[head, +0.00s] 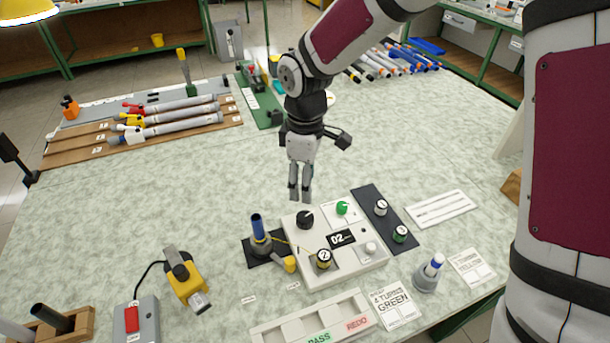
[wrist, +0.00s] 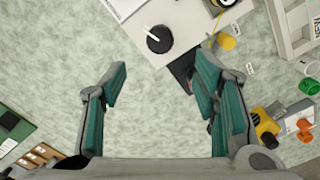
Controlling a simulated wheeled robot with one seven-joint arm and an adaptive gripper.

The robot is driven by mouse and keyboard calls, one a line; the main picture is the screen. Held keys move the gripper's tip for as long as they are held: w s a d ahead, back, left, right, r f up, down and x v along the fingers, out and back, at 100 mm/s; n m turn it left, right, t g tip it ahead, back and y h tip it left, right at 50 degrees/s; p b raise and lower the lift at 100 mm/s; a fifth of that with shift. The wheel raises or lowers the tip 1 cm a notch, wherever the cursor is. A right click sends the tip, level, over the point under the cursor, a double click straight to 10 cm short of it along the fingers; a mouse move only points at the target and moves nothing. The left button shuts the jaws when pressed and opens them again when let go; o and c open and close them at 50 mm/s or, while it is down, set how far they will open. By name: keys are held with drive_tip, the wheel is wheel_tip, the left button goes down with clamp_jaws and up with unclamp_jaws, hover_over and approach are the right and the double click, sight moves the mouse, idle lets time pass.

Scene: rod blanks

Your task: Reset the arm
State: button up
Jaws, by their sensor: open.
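My gripper (head: 300,190) hangs from my arm over the middle of the table, pointing down, just behind the white control box (head: 360,262). In the wrist view my gripper (wrist: 162,80) has its two fingers spread apart with nothing between them. The black knob (head: 305,219) on the box's back left corner is close to the fingertips in the head view. The black knob also shows in the wrist view (wrist: 159,40), ahead of the gap between the fingers. I cannot tell the gripper's exact height above the table.
A dark blue rod stands in a holder (head: 260,240) left of the box. A yellow tool (head: 186,280) and a red switch box (head: 137,318) are at the front left. Rods lie on a wooden rack (head: 150,125) at the back left. The table's middle left is clear.

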drive_tip(key=s+d+r+m+t+h+p, duration=0.1)
drive_tip(key=s+d+r+m, duration=0.4)
drive_tip(key=r, duration=0.3)
drive_tip(key=s+d+r+m+t, duration=0.1)
drive_tip(key=s+d+r+m, duration=0.1)
drive_tip(key=s+d+r, duration=0.5)
drive_tip(key=s+d+r+m, duration=0.1)
drive_tip(key=s+d+m, duration=0.1)
drive_tip(key=s, duration=0.2)
drive_tip(key=s+d+r+m+t+p, duration=0.1)
drive_tip(key=s+d+r+m, duration=0.1)
drive_tip(key=s+m, duration=0.1)
drive_tip(key=s+d+r+m+t+y, duration=0.1)
drive_tip(key=s+d+r+m, duration=0.1)
drive_tip(key=s, duration=0.4)
drive_tip(key=shift+m, duration=0.4)
